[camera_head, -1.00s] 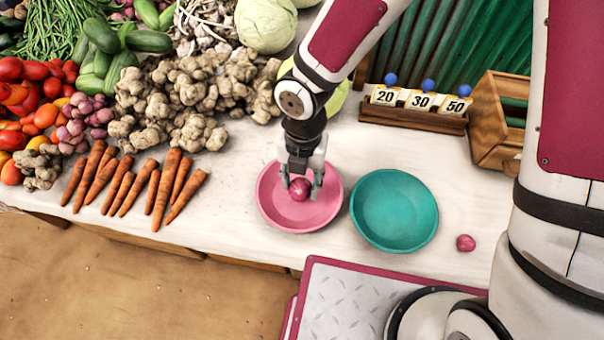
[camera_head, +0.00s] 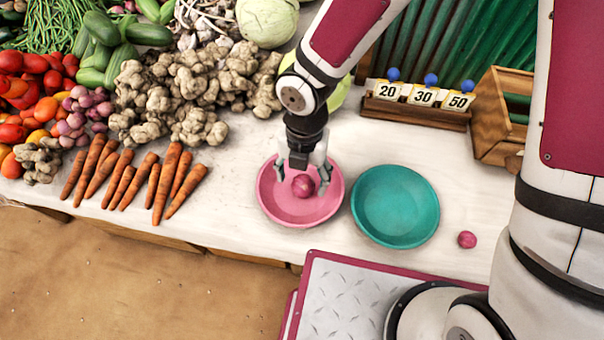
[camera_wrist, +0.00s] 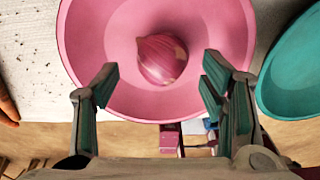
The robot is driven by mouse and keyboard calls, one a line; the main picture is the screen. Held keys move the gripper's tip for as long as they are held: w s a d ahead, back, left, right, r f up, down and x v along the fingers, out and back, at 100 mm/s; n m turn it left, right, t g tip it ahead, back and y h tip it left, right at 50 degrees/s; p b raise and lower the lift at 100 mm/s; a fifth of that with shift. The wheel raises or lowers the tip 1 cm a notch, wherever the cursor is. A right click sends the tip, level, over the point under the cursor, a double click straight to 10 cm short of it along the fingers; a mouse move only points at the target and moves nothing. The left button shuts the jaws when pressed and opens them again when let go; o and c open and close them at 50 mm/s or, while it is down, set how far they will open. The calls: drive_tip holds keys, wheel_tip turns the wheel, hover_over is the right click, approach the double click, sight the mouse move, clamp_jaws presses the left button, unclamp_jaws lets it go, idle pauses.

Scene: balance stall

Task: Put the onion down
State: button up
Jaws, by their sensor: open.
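A red onion (camera_head: 302,186) lies in the pink bowl (camera_head: 270,205), and it also shows in the wrist view (camera_wrist: 162,58) inside the pink bowl (camera_wrist: 85,50). My gripper (camera_head: 303,180) is over the pink bowl with its fingers spread apart. In the wrist view my gripper (camera_wrist: 160,88) is open, with a clear gap between each finger and the onion. A second small red onion (camera_head: 467,239) lies on the white counter to the right of the teal bowl.
The empty teal bowl (camera_head: 395,240) stands just right of the pink bowl. Several carrots (camera_head: 165,185) and ginger (camera_head: 190,90) lie to the left. A wooden rack with price cards (camera_head: 422,97) and a wooden box (camera_head: 492,130) stand behind. The counter (camera_head: 240,215) is bare in front.

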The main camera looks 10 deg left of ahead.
sight(303, 180)
wheel_tip(303, 180, up, 7)
drive_tip(key=p, duration=0.6)
drive_tip(key=shift+s+r, duration=0.1)
drive_tip(key=shift+d, duration=0.1)
drive_tip(key=w+d+r+m+t+h, duration=0.2)
drive_tip(key=w+d+r+m+t, duration=0.15)
drive_tip(key=d+r+m, duration=1.4)
drive_tip(key=s+d+r+m+t+y, duration=0.2)
drive_tip(key=s+d+r+m, duration=0.7)
drive_tip(key=m, duration=0.9)
drive_tip(key=s+r, duration=0.2)
drive_tip(key=s, duration=0.1)
drive_tip(key=shift+s+r, duration=0.2)
drive_tip(key=shift+r, duration=0.1)
